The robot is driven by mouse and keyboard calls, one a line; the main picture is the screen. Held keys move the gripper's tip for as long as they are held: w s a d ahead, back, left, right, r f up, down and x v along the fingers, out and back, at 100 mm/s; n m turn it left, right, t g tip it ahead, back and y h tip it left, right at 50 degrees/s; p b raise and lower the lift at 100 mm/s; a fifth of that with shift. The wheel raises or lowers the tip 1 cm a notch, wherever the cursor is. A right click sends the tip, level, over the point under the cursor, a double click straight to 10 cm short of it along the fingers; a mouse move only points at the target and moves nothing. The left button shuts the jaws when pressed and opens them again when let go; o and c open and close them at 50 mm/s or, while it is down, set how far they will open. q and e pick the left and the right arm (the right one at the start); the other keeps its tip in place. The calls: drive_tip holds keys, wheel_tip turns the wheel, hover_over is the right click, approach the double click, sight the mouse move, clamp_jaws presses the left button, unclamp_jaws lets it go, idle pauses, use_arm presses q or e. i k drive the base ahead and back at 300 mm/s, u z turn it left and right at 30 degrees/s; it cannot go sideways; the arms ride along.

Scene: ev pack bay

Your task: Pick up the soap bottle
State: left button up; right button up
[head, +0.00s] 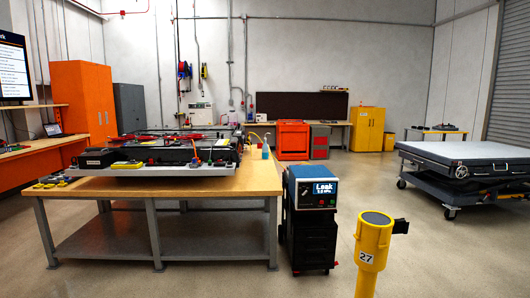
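A small pale-blue bottle (265,152), which looks like the soap bottle, stands upright near the back right corner of the wooden-topped workbench (250,178). It is too small to read any label.
A battery pack (170,155) with red cables fills much of the bench. A blue leak tester (313,188) on a black cabinet stands right of the bench, with a yellow post (372,245) in front. A wheeled lift table (465,160) is far right. Open floor lies between.

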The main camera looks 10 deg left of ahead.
sight(265, 147)
drive_tip(key=z, duration=1.6)
drive_tip(key=i, duration=4.4)
drive_tip(key=u, duration=1.9)
drive_tip(key=i, duration=3.6)
